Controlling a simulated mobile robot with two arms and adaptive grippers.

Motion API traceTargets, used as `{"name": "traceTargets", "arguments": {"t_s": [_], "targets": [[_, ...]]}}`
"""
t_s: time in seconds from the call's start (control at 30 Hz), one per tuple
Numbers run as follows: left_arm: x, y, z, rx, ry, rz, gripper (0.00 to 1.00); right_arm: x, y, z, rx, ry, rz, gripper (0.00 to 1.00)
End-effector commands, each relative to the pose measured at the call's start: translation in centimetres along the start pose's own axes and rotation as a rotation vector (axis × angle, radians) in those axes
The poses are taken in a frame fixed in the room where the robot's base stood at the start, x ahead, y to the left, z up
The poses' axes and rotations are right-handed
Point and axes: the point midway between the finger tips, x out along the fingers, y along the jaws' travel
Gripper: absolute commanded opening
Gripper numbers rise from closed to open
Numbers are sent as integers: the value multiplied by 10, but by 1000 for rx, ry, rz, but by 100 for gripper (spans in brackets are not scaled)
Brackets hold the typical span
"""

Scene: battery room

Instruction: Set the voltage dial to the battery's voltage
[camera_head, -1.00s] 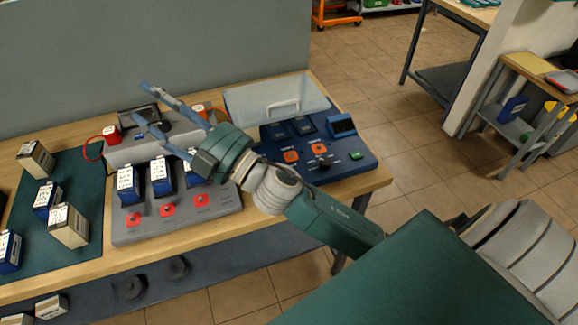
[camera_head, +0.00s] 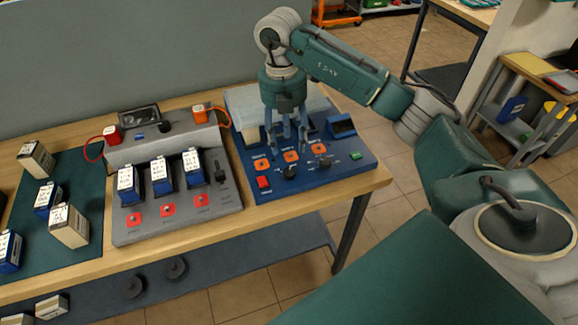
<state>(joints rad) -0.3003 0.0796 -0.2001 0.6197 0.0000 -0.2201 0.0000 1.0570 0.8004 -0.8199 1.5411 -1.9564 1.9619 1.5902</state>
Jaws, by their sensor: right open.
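The blue control panel (camera_head: 345,170) lies at the right end of the workbench. My left gripper is out of view.
A clear lid (camera_head: 240,100) with its frame stands at the panel's back, partly behind my gripper. Red and orange clamps (camera_head: 112,134) sit on the grey station's back. A dark green mat (camera_head: 85,245) at left holds several boxed batteries. The bench's front edge (camera_head: 270,215) is clear.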

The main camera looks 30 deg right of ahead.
Motion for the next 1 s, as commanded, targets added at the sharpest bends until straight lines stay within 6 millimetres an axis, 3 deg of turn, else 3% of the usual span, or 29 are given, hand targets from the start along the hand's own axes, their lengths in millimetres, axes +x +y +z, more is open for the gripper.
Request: {"name": "traceTargets", "arguments": {"t_s": [0.5, 0.7, 0.97, 1.0], "targets": [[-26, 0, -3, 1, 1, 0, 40, 86, 0, -3, -5, 6, -1, 48], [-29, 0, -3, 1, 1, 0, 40, 102, 0, -3, -7, 5, 1, 48], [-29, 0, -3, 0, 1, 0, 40, 104, 1, -2, -7, 4, 3, 48], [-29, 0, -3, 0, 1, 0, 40, 104, 1, -2, -7, 4, 3, 44]]}}
